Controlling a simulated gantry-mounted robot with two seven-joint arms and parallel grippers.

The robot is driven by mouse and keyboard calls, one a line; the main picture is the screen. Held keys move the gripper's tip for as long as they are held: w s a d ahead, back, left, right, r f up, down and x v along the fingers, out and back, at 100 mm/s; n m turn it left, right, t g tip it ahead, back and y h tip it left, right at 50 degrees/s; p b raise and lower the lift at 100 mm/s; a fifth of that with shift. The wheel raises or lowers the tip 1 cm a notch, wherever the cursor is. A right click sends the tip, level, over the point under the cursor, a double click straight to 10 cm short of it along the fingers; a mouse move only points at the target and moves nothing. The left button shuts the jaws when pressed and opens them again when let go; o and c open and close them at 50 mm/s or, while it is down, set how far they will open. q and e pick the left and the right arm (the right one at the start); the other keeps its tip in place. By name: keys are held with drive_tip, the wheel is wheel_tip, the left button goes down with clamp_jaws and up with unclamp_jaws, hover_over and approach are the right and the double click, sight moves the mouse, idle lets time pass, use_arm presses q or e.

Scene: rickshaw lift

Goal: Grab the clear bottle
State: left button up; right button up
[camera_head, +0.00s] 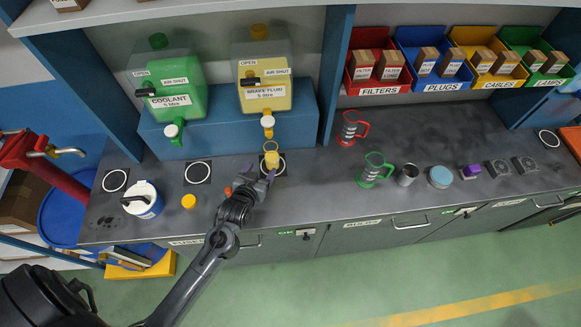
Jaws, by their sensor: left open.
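A small bottle (271,156) with yellow in it stands on a white-ringed dark pad, under the tap of the brake fluid tank (263,92). It looks see-through and is the likeliest clear bottle, though it is small in the picture. My left gripper (261,173) is open, with its fingers pointing at the bottle's lower part from the front. Whether the fingers touch the bottle or stand around it I cannot tell. My right gripper is out of the picture.
A green coolant tank (168,88) stands left on the blue shelf (215,127). A white-and-blue jug (142,199), a yellow cap (188,201) and an orange piece (228,190) are near my arm. Red (350,128) and green (373,169) measuring jugs stand to the right. The bench between has room.

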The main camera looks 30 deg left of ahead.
sight(273, 150)
use_arm(q)
drive_tip(key=shift+b+x, duration=0.6)
drive_tip(key=shift+x, duration=0.55)
drive_tip(key=shift+r+x, duration=0.2)
drive_tip(key=shift+x, duration=2.3)
drive_tip(key=shift+r+x, duration=0.2)
drive_tip(key=shift+x, duration=2.3)
drive_tip(key=shift+w, duration=0.2)
drive_tip(key=c, duration=0.8)
drive_tip(key=shift+c, duration=0.7)
drive_tip(key=shift+r, duration=0.1)
